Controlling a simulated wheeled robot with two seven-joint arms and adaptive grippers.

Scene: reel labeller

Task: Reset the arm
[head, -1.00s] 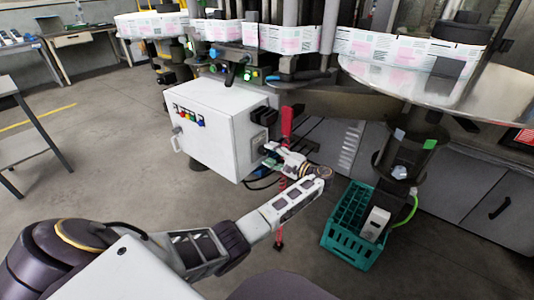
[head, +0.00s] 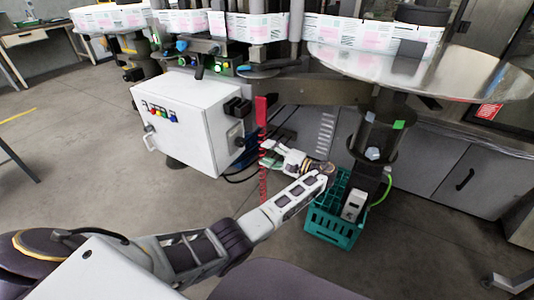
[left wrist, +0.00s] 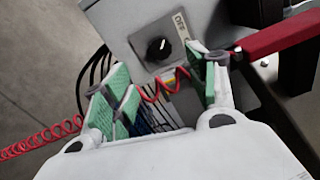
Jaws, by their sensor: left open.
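My left gripper (head: 264,153) is open and empty, in front of the right side of the white control box (head: 185,122). In the left wrist view, its green-padded fingers (left wrist: 166,92) are spread apart. A black rotary knob (left wrist: 159,48) sits on a grey plate marked "OFF", beyond the fingers and apart from them. My right gripper is not in view.
A red handle (head: 261,106) with a coiled red cord hangs beside the box; the cord (left wrist: 45,137) passes behind my fingers in the wrist view. A teal crate (head: 335,229) stands on the floor. Labelled reels and a round metal table (head: 470,76) are above.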

